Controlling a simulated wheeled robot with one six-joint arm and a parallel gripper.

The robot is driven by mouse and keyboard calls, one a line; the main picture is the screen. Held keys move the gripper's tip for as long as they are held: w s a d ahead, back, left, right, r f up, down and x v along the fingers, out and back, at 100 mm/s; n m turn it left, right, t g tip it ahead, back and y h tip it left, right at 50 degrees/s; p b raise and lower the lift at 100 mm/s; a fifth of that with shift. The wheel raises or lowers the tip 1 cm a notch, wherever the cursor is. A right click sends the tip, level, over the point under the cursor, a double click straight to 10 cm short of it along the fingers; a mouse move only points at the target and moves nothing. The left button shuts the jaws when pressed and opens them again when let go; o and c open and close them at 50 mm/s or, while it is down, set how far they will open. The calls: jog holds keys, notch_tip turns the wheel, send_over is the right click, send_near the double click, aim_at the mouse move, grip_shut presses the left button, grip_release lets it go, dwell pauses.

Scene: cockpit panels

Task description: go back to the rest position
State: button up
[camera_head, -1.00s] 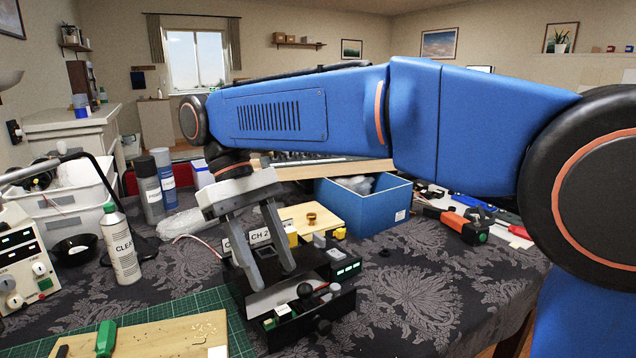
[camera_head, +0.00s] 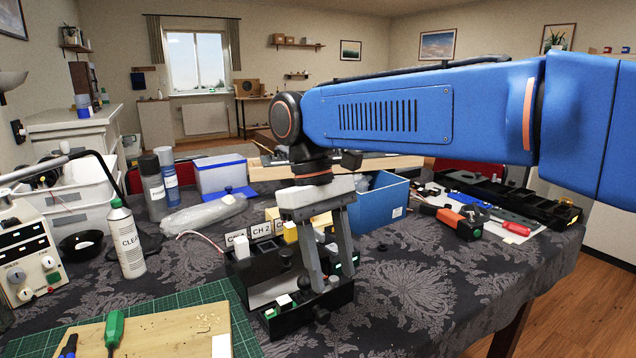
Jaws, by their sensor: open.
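My gripper (camera_head: 333,281) hangs from my blue arm, its two grey fingers apart and pointing down, with nothing seen between them. It is in front of the right part of the black cockpit panel box (camera_head: 262,272), which carries white CH labels and several small knobs and switches. The fingers hide part of the box, and I cannot tell whether they touch it.
A blue bin (camera_head: 385,203) stands behind the gripper. A cutting board (camera_head: 165,335) with a green screwdriver (camera_head: 114,328) lies in front.

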jog(key=s+d+f+m+t, duration=0.2)
jog(key=d+f, duration=0.3)
jog(key=d, duration=0.4)
jog(key=s+d+f+m+t+y, duration=0.1)
jog(key=s+d+f+m+t, duration=0.2)
jog(key=d, duration=0.6)
jog(key=s+d+f+m+t+y, duration=0.1)
jog(key=s+d+f+m+t, duration=0.1)
jog(key=s+d+f, duration=0.2)
jog(key=d+f, duration=0.3)
jog(key=d, duration=0.1)
jog(key=shift+s+d+f+m+t, duration=0.25)
jog(key=shift+d+m+t, duration=0.05)
jog(key=shift+d, duration=0.1)
